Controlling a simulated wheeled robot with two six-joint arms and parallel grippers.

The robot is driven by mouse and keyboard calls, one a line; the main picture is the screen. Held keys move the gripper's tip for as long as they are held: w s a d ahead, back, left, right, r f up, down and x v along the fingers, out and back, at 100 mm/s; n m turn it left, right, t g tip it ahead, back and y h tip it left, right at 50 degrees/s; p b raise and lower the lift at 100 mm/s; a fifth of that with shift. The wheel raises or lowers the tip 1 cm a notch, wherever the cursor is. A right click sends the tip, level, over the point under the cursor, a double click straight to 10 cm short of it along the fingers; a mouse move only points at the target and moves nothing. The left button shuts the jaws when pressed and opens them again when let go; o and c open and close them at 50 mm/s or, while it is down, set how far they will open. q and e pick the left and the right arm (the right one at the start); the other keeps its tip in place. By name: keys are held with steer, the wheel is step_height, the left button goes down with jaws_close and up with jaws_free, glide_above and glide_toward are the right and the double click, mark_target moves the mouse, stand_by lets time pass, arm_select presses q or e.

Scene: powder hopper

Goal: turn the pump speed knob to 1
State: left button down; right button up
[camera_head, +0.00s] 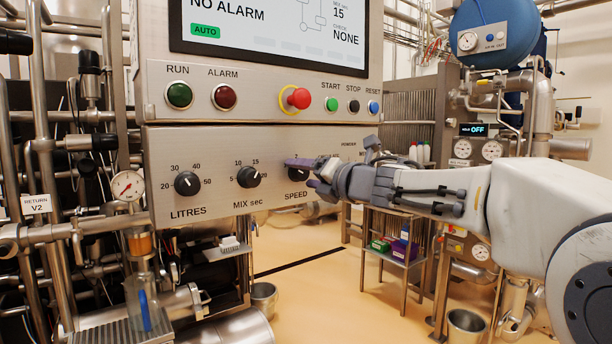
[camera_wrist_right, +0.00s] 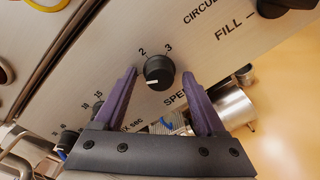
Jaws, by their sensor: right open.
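The dark, round pump speed knob (camera_head: 296,175) is on the grey metal panel (camera_head: 222,157), above the word SPEED. In the right wrist view the knob (camera_wrist_right: 158,70) shows between the two purple fingers of my right gripper (camera_wrist_right: 161,72). The fingers are open, with a gap visible on each side of the knob. The 2 and 3 marks show above it; no 1 is visible there, the left finger covering that side. The knob's white pointer aims to the lower left in that view. In the head view my right gripper (camera_head: 304,174) partly hides the knob. My left gripper is not in view.
The LITRES knob (camera_head: 187,183) and MIX sec knob (camera_head: 248,177) sit left of the speed knob. A FILL knob (camera_wrist_right: 286,4) lies beyond it. The red emergency button (camera_head: 299,98) sticks out above. Open floor shows below the panel.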

steer(key=v, duration=1)
steer(key=shift+d+b, duration=0.15)
steer(key=shift+b, duration=0.2)
steer(key=shift+s+f, duration=0.15)
steer(key=s+a+f+m+g+h, duration=0.1)
steer(key=s+f+m+g+h, duration=0.2)
steer(key=s+f+m, duration=0.45)
steer(key=s+f+m+g+h, duration=0.2)
steer(key=s+f+m+g, duration=0.15)
steer(key=f+m, duration=0.7)
steer(key=s+a+f+m+g+h, duration=0.1)
steer(key=s+f+m+g+h, duration=0.3)
steer(key=f, duration=0.9)
steer(key=s+f+m+g, duration=0.2)
steer(key=s+f, duration=0.1)
steer(key=s, duration=0.5)
steer(key=s+f+m+g, duration=0.2)
steer(key=s+f+m, duration=0.1)
steer(key=s, duration=0.6)
step_height(320, 180, up, 13)
steer(key=p, duration=1.3)
steer(key=shift+w+d+r+p, duration=0.25)
steer(key=shift+d+p, duration=0.05)
steer(key=shift+d, duration=0.15)
